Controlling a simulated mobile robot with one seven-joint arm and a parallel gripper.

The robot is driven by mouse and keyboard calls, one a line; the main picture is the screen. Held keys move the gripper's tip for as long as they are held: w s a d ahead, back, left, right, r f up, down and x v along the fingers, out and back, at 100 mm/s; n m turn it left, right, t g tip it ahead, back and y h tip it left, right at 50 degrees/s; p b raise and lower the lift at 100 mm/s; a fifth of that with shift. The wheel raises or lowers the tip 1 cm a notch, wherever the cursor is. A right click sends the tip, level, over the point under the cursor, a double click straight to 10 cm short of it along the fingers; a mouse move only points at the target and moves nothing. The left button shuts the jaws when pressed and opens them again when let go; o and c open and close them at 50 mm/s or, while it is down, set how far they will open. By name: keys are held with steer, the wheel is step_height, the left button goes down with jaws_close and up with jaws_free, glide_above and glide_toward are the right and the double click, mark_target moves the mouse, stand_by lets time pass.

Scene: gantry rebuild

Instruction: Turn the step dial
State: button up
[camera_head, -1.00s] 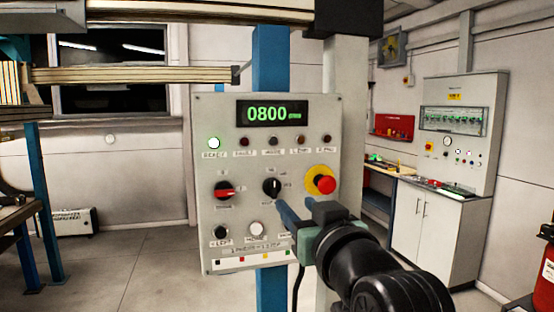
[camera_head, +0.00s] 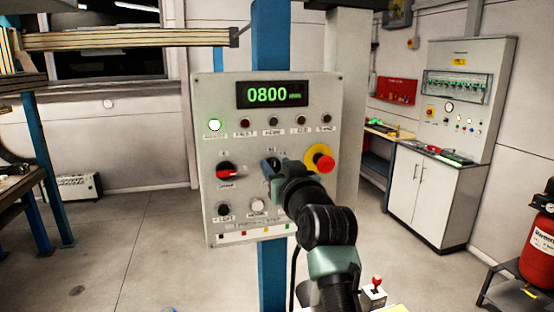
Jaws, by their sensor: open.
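The grey control panel (camera_head: 216,170) faces me on a blue post, its green display (camera_head: 271,94) reading 0800. The step dial (camera_head: 271,164), a black knob in the middle of the panel, shows only in part behind my gripper. My gripper (camera_head: 278,172) is open, with its fingers right at the dial. I cannot tell whether they touch it or are around it.
White and black buttons sit below the dials.

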steer(key=shift+w+a, duration=0.1)
steer(key=shift+w, duration=0.15)
steer(key=shift+c, duration=0.3)
jaws_close()
steer(key=m, duration=0.4)
steer(key=shift+w+d+f+m, duration=0.1)
steer(key=shift+d+m, duration=0.15)
steer(key=shift+m, duration=0.05)
steer(key=m, duration=0.3)
steer(key=m+p, duration=0.1)
steer(key=m, duration=0.2)
steer(key=d+m+p, duration=0.1)
steer(key=m, duration=0.2)
steer(key=shift+w+f, duration=0.1)
steer(key=shift+f, duration=0.25)
steer(key=shift+f+m+p, duration=0.15)
steer(key=shift+m+p, duration=0.25)
steer(key=shift+m, duration=0.7)
steer(key=shift+f+m+p, duration=0.15)
steer(key=shift+m+p, duration=0.25)
steer(key=shift+m, duration=0.7)
